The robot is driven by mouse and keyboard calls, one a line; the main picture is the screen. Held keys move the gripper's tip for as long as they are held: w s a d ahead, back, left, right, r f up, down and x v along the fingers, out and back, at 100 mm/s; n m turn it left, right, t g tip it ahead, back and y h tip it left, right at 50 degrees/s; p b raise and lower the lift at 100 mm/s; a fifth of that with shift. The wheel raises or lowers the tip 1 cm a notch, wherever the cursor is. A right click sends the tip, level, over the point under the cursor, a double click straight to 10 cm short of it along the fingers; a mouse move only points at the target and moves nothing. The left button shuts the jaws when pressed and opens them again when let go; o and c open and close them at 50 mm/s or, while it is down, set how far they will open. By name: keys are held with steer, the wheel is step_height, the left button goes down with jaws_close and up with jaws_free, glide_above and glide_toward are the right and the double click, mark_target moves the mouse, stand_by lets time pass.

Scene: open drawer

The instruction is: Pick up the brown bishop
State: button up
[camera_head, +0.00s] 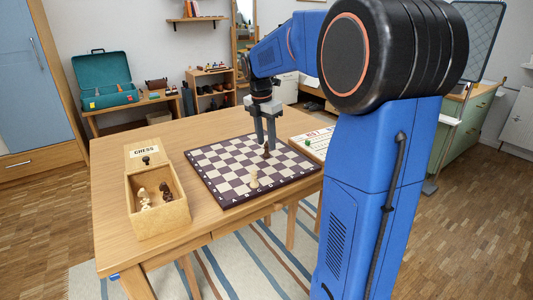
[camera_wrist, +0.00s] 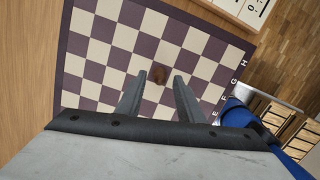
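A small dark brown chess piece, likely the bishop, stands on the chessboard (camera_head: 222,176), partly hidden behind my gripper in the head view. In the wrist view the brown piece (camera_wrist: 159,75) shows from above, between the two fingertips. My gripper (camera_head: 267,147) points down over the far right part of the board. In the wrist view my gripper (camera_wrist: 160,77) is open, with a finger on each side of the piece and a visible gap to each. I cannot tell exactly how far the tips are above the board.
A wooden chess box (camera_head: 163,222) at the left holds cream and brown pieces. A white sign or sheet (camera_head: 314,143) lies right of the board. The wooden table (camera_head: 112,190) is otherwise mostly clear.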

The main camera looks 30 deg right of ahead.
steer(key=shift+d+f, duration=0.15)
steer(key=shift+f, duration=0.9)
jaws_close()
